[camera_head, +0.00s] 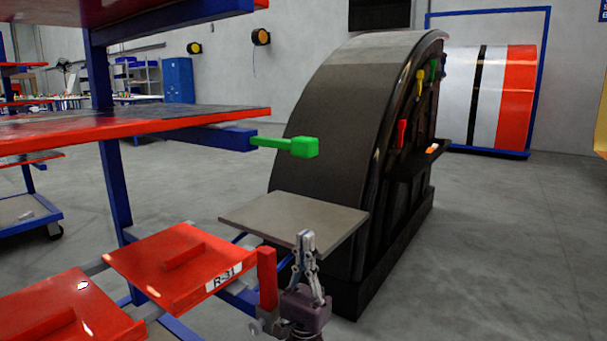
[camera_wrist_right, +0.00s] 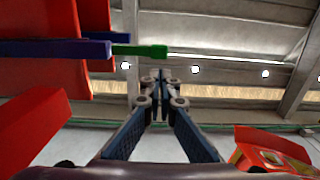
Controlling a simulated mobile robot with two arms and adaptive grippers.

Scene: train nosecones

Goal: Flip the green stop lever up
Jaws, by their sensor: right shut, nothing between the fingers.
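The green stop lever (camera_head: 290,146) sticks out to the right from the end of a blue beam (camera_head: 215,137) under the middle red shelf. It lies about level, with a block-shaped end. My right gripper (camera_head: 305,240) points upward below the lever, near the red trays, apart from the lever. Its fingers are closed together and empty. In the right wrist view the lever (camera_wrist_right: 140,50) shows above and just left of the closed fingertips (camera_wrist_right: 158,75). My left gripper is in neither view.
Red trays (camera_head: 180,262), one labelled R-31, stand at the lower left beside my right gripper. A grey plate (camera_head: 285,217) and a large dark curved nosecone (camera_head: 340,120) stand behind. Red shelves (camera_head: 150,122) fill the left. Open floor (camera_head: 510,240) lies to the right.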

